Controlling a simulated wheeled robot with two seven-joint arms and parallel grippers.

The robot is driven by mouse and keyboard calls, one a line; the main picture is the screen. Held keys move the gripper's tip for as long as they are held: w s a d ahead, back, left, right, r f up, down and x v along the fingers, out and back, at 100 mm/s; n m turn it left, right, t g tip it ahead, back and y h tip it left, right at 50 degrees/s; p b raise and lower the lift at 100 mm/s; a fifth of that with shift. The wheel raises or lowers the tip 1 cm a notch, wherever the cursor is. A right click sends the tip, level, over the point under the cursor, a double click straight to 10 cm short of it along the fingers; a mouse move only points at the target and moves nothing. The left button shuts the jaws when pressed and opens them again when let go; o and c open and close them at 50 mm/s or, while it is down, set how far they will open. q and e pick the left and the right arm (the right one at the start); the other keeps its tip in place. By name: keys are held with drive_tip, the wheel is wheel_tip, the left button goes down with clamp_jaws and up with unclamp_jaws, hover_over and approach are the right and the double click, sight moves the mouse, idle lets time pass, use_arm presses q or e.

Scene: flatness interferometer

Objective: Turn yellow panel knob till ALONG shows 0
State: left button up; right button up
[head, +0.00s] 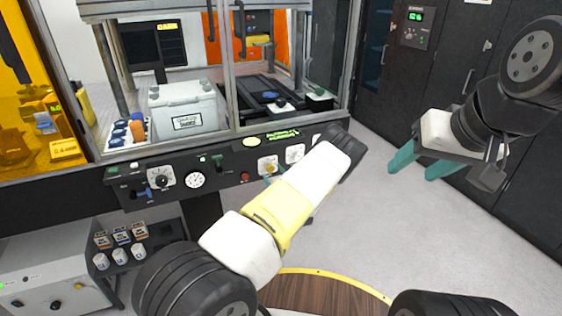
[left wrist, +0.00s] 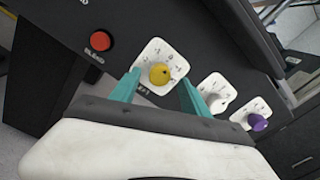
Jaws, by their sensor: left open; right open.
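The yellow knob (left wrist: 159,73) sits on a white dial plate on the dark panel in the left wrist view. It also shows in the head view (head: 268,168), partly beside my forearm. My left gripper (left wrist: 158,84) is open, with one teal finger on each side of the knob's plate; I see no clear contact with the knob. In the head view my left arm hides most of that gripper. A green lit readout (head: 283,135) is on the panel above, too small to read. My right gripper (head: 412,172) is open and empty over the floor at the right.
A white knob (left wrist: 217,104) and a purple knob (left wrist: 257,122) are on plates to the right of the yellow one. A red button (left wrist: 98,41) is to its left. A glazed cabinet (head: 232,70) stands above the panel. The grey floor (head: 365,215) at right is clear.

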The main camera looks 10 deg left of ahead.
sight(270, 168)
use_arm(q)
drive_tip(key=shift+x, duration=1.45)
clamp_jaws()
drive_tip(key=shift+m, duration=0.3)
drive_tip(key=m, duration=0.4)
drive_tip(key=shift+m, duration=2)
